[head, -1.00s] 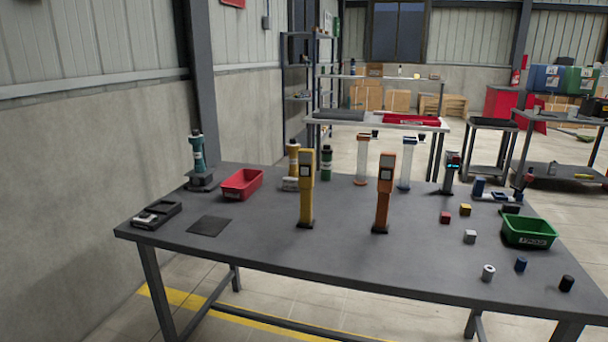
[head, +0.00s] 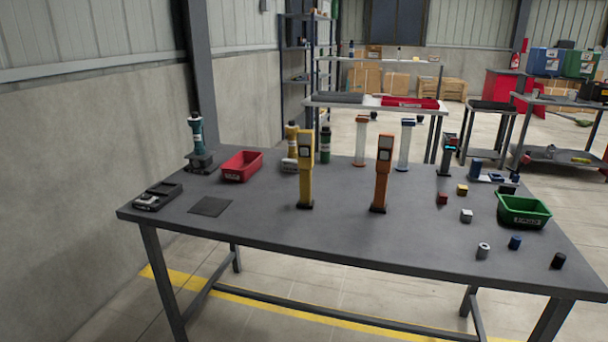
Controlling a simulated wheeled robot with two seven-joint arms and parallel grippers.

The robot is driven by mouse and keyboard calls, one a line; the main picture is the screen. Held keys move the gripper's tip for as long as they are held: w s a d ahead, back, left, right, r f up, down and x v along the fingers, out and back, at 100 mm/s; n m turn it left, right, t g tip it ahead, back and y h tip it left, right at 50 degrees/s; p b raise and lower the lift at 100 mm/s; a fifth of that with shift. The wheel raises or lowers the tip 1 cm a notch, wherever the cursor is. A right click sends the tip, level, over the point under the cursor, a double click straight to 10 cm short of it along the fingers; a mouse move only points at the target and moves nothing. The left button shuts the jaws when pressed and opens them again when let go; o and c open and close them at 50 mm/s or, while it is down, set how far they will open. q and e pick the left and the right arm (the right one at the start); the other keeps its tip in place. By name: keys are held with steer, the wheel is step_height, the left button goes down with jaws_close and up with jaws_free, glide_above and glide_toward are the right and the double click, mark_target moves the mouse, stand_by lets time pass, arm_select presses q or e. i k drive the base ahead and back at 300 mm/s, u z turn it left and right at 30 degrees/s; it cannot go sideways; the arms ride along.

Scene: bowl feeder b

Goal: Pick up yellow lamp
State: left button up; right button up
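A yellow upright lamp-like device (head: 305,178) stands on the dark grey table (head: 260,236), left of its middle, on a small black base. It has a dark-framed pale square near its top. A similar orange device (head: 382,178) stands to its right. A second yellow item, a cylinder (head: 292,140), stands behind the first one and is partly hidden by it. I cannot tell for certain which of the yellow items is the lamp. Neither of my grippers is in view.
A red bin (head: 242,167), a dark flat pad (head: 210,207) and a teal device (head: 196,140) are on the left. A green bin (head: 523,212) and several small blocks and cylinders are on the right. The table's front middle is clear.

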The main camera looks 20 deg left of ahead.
mark_target(305, 137)
steer(key=z, duration=0.8)
steer(key=k, duration=0.15)
steer(key=u, duration=1.75)
steer(key=i, duration=1)
steer(key=z, duration=0.15)
